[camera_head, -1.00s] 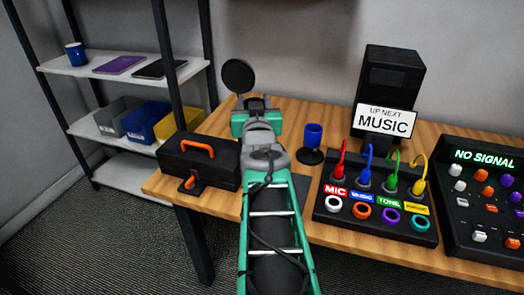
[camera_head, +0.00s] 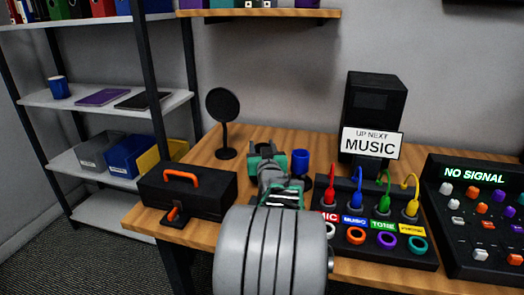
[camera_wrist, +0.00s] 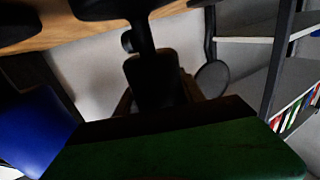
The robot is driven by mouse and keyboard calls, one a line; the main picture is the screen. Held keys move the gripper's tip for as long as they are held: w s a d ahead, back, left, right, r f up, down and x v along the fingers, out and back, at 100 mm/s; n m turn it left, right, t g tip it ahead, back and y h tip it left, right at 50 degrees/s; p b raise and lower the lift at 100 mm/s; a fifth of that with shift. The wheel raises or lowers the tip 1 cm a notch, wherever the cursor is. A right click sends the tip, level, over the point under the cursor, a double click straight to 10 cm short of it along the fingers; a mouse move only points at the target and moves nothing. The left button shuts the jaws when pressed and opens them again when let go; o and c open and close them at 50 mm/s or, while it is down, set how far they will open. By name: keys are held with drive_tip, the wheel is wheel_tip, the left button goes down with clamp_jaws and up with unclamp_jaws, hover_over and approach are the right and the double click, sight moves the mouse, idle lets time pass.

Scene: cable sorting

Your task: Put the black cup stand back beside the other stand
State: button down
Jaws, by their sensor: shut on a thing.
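My gripper (camera_head: 267,160) is low over the table's back middle, just left of the blue cup (camera_head: 301,160). The cup sits on a small dark stand (camera_head: 305,183). In the wrist view, a black cup stand (camera_wrist: 140,38) with a thin stem is in my gripper, its wide dark foot toward the picture's top, near the table. The jaws are shut on it. In the head view my gripper mostly hides it. The blue cup also shows close by at the left of the wrist view (camera_wrist: 32,130). I cannot tell whether the held stand touches the table.
A round black disc on a stem (camera_head: 222,106) stands to the left, behind my gripper. A black toolbox (camera_head: 188,190) is at the table's left. A plug panel (camera_head: 375,222), a black speaker (camera_head: 375,105) with a sign, and a mixer (camera_head: 480,220) fill the right.

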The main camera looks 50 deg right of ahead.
drive_tip(key=shift+f, duration=0.1)
drive_tip(key=c, duration=0.7)
unclamp_jaws()
drive_tip(key=p+v, duration=0.1)
drive_tip(key=v, duration=1.1)
